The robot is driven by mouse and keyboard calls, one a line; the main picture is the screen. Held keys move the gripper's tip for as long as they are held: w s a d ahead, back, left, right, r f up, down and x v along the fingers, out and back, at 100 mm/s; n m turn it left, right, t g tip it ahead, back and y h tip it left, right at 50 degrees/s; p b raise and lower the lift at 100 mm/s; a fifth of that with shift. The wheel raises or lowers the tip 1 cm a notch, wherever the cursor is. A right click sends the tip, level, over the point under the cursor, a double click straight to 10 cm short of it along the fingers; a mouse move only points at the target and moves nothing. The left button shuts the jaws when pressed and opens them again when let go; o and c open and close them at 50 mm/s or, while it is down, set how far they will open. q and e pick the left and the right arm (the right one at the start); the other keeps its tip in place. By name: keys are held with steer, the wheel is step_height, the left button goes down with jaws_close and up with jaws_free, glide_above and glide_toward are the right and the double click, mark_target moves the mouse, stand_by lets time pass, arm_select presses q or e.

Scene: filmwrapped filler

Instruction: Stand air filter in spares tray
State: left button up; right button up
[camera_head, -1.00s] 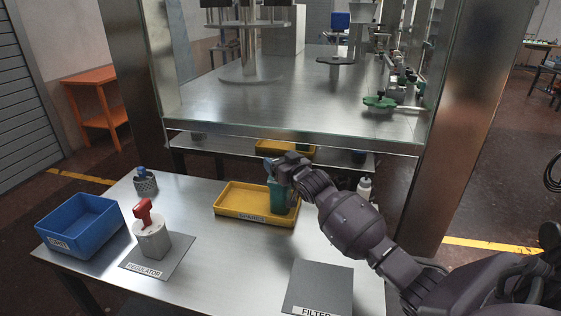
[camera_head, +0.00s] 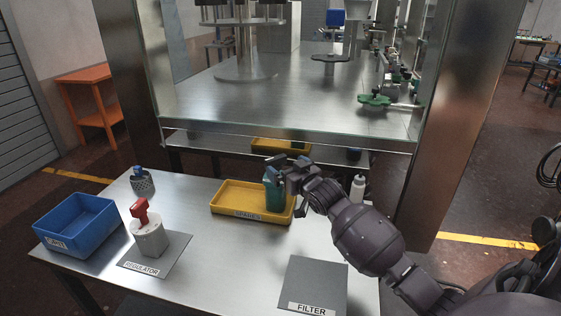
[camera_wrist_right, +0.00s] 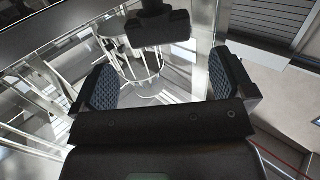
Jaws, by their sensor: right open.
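The teal air filter (camera_head: 273,189) stands upright at the right end of the yellow spares tray (camera_head: 232,201). My right gripper (camera_head: 287,172) is open beside the filter's top, on its right; whether it still touches the filter I cannot tell. In the right wrist view the two padded fingers (camera_wrist_right: 165,75) are wide apart with no filter seen between them. My left gripper is not in view.
An empty filter mat (camera_head: 315,283) lies front right. A white bottle (camera_head: 357,188) stands behind my arm. A glass-walled cabinet (camera_head: 290,95) rises behind.

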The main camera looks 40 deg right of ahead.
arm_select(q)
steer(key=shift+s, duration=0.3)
arm_select(e)
steer(key=s, duration=0.5)
steer(key=shift+s+a+r, duration=0.15)
steer(key=shift+a, duration=0.05)
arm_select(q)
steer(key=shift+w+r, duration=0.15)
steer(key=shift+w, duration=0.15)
